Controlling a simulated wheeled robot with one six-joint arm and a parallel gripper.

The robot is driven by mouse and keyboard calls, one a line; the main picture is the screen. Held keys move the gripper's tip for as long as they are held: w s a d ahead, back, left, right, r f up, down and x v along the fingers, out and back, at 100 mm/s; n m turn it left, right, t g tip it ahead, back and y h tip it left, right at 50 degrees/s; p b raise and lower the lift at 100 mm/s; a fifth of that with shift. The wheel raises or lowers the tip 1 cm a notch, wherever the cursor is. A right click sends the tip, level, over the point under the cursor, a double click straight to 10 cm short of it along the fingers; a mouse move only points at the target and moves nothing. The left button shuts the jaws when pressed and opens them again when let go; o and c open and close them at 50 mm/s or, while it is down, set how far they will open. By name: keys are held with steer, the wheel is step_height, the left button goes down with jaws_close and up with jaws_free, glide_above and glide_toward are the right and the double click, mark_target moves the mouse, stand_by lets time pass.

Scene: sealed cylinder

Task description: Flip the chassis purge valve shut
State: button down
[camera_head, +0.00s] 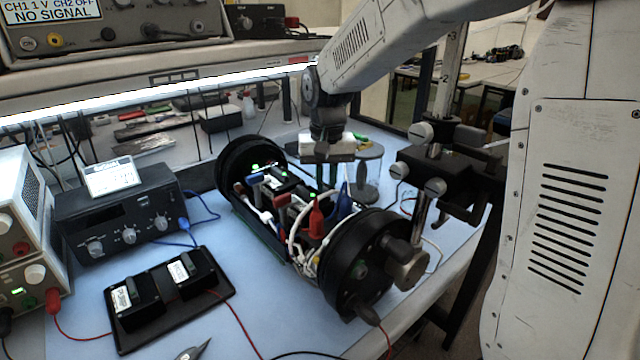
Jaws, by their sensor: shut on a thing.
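The sealed-cylinder chassis lies on the blue bench mat, its open middle between a black round end cap (250,165) at the back left and another black end cap (362,262) at the front right. Inside are cables, green lights, a red lever-like part (316,218) and blue-grey parts (258,183). I cannot tell which part is the purge valve. My gripper (328,178) points down over the far side of the chassis middle, below a pale block on my wrist. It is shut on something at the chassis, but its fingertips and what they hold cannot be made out.
A clamp stand (440,165) is close on the right of the chassis. A black tray with two modules (165,290) and a black instrument (125,220) stand to the left. A lit shelf (160,95) crosses behind. Red leads lie along the front.

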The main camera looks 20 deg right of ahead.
steer(key=m, duration=0.3)
steer(key=s+d+m, duration=0.1)
steer(key=m, duration=0.3)
steer(key=d+m, duration=0.1)
steer(key=m, duration=0.3)
steer(key=shift+s, duration=0.3)
steer(key=shift+s+f, duration=0.1)
steer(key=shift+f, duration=0.05)
steer(key=c, duration=1.7)
jaws_free()
steer(key=shift+s, duration=0.1)
steer(key=shift+a, duration=0.15)
step_height(320, 180, up, 8)
